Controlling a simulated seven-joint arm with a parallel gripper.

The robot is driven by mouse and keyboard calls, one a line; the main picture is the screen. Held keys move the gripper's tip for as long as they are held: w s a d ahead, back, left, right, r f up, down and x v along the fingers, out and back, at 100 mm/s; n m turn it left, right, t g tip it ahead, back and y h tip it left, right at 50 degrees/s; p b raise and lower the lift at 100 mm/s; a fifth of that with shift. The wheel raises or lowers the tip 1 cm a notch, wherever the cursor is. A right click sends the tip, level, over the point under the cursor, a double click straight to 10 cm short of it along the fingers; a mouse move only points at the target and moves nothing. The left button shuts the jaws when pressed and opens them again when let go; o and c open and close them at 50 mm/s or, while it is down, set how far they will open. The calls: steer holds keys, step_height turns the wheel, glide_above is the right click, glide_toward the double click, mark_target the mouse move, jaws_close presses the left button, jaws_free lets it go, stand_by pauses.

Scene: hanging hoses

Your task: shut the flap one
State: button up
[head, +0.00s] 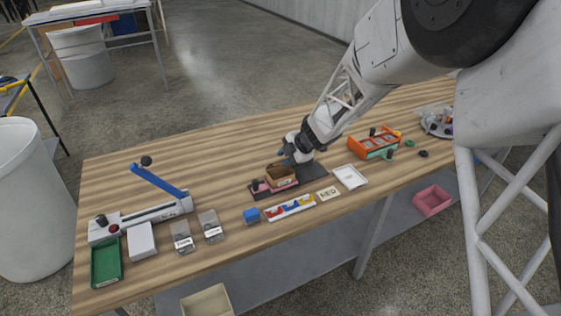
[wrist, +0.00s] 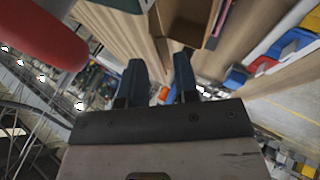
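A small brown box (head: 281,176), open at the top, stands on a dark base with pink parts near the middle of the table. It looks like the flap one, but I cannot make out its flap clearly. In the wrist view the brown box (wrist: 190,22) shows at the top, beyond my fingertips, with its hollow inside visible. My gripper (head: 284,155) is just above and behind the box in the head view. In the wrist view my gripper (wrist: 157,65) has its two dark blue fingers apart with nothing between them. I cannot tell whether a finger touches the box.
An orange caddy (head: 373,143) stands to the right. A white tray (head: 350,178), a lettered card (head: 329,193), a coloured block holder (head: 290,207) and a blue cube (head: 251,215) lie in front. A device with a raised blue lever (head: 158,181) stands left. The table's back left is clear.

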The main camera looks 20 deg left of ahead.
steer(key=shift+x, duration=1.55)
